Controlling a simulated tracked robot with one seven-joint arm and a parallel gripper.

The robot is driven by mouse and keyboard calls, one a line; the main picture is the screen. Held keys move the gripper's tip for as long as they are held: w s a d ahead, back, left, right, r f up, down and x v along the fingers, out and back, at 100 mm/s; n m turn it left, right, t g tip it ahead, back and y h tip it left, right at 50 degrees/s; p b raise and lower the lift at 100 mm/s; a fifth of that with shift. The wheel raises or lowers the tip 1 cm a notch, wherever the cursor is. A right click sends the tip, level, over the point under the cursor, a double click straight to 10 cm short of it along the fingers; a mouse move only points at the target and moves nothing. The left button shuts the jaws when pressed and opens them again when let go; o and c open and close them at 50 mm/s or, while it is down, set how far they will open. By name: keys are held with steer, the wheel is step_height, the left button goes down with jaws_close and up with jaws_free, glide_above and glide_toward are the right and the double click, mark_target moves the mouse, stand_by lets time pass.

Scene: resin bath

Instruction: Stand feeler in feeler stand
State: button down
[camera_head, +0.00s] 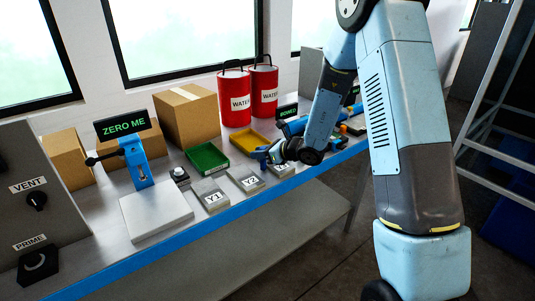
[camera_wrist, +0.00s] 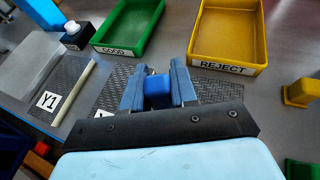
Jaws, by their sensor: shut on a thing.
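My gripper (camera_wrist: 157,78) is shut on a blue piece (camera_wrist: 158,92), which shows between its two blue fingers in the wrist view. This may be the feeler; its lower end is hidden by my gripper. In the head view my gripper (camera_head: 266,153) is low over the bench, in front of the yellow tray and near the Y2 and Y3 plates. A small yellow block with a raised part (camera_wrist: 300,93) stands at the right edge of the wrist view. I cannot tell whether it is the feeler stand.
The green GOOD tray (camera_wrist: 128,27) and yellow REJECT tray (camera_wrist: 228,35) lie beyond my gripper. Red water buckets (camera_head: 233,97) and a carton (camera_head: 187,115) stand behind; the ZERO ME post (camera_head: 136,162) is left.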

steer(key=shift+f, duration=0.2)
steer(key=c, duration=0.9)
jaws_free()
